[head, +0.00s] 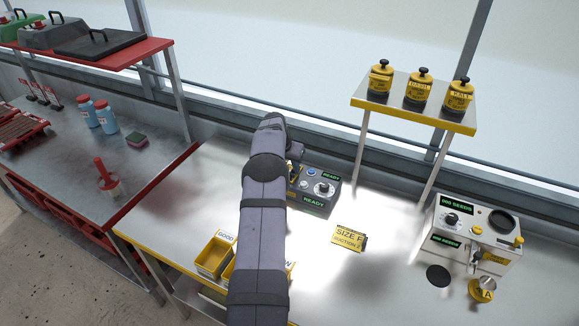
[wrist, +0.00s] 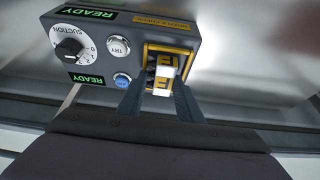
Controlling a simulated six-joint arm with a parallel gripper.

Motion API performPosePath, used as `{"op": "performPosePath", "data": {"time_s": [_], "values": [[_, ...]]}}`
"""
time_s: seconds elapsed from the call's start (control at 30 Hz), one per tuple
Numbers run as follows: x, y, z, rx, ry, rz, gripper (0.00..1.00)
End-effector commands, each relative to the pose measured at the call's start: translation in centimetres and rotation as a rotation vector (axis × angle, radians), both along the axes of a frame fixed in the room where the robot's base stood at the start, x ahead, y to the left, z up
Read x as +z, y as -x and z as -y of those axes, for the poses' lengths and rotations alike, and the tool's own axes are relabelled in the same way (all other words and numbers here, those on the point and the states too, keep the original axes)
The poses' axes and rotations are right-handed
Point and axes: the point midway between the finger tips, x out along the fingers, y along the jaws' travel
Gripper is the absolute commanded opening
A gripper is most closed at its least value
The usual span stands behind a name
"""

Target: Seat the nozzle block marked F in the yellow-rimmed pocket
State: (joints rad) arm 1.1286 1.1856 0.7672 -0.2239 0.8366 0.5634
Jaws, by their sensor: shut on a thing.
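My gripper (wrist: 158,92) is shut on the block, one finger on either side. The block overlaps the pocket opening in this view, and how deep it sits I cannot tell. In the head view my arm hides the block and most of the gripper. The grey suction box (head: 321,188) is partly visible there, just right of my arm.
The box carries a suction knob (wrist: 69,47), a TRY button (wrist: 118,45), a blue button (wrist: 122,80) and READY displays. A SIZE F card (head: 348,237) lies on the bench to the right. Yellow bins (head: 213,257) stand front left. A seed machine (head: 473,232) stands at right.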

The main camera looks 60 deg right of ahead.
Motion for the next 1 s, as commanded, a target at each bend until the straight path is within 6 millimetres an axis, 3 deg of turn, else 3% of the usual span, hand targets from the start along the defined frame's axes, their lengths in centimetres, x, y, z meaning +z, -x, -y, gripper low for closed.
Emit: {"op": "performPosePath", "data": {"time_s": [0.3,0.87,0.9,0.97,1.0], "values": [[-1.5,0.2,-0.4,-0.001,-0.016,-0.005,0.07],[-1.8,0.2,-0.5,-0.002,-0.018,-0.005,0.07],[-1.8,0.2,-0.5,-0.002,-0.018,-0.005,0.40],[-1.8,0.2,-0.5,-0.001,-0.018,-0.006,0.54],[-1.8,0.2,-0.5,-0.001,-0.019,-0.006,0.54]]}}
